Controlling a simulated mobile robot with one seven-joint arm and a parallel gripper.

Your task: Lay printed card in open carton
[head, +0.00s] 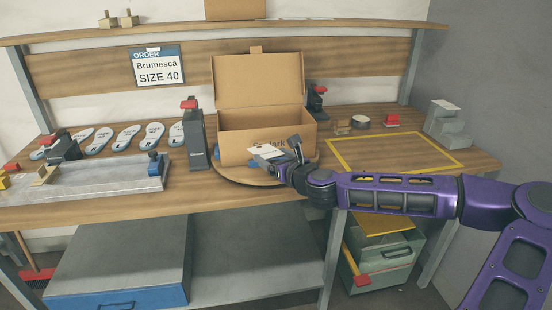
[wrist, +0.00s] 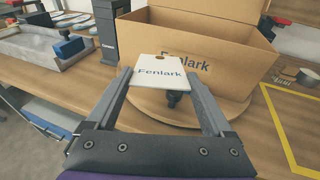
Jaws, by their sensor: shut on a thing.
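The open carton (head: 232,149) is brown cardboard with its lid raised at the back and stands on a round wooden turntable (head: 228,176). In the wrist view the carton (wrist: 222,62) shows "Fenlark" on its front wall. My gripper (wrist: 160,84) is shut on the printed card (wrist: 158,70), a white card reading "Fenlark" with a small hole at its far edge. In the head view the card (head: 267,152) and my gripper (head: 290,153) are in front of the carton's front wall, outside it. The carton's inside floor is hidden in the head view.
A dark post with a red top (head: 196,140) stands left of the carton. Several insoles (head: 126,137) and a metal tray (head: 100,182) lie farther left. A yellow-outlined area (head: 395,152) on the right is empty. An order sign (head: 157,66) reads "Brumesca SIZE 40".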

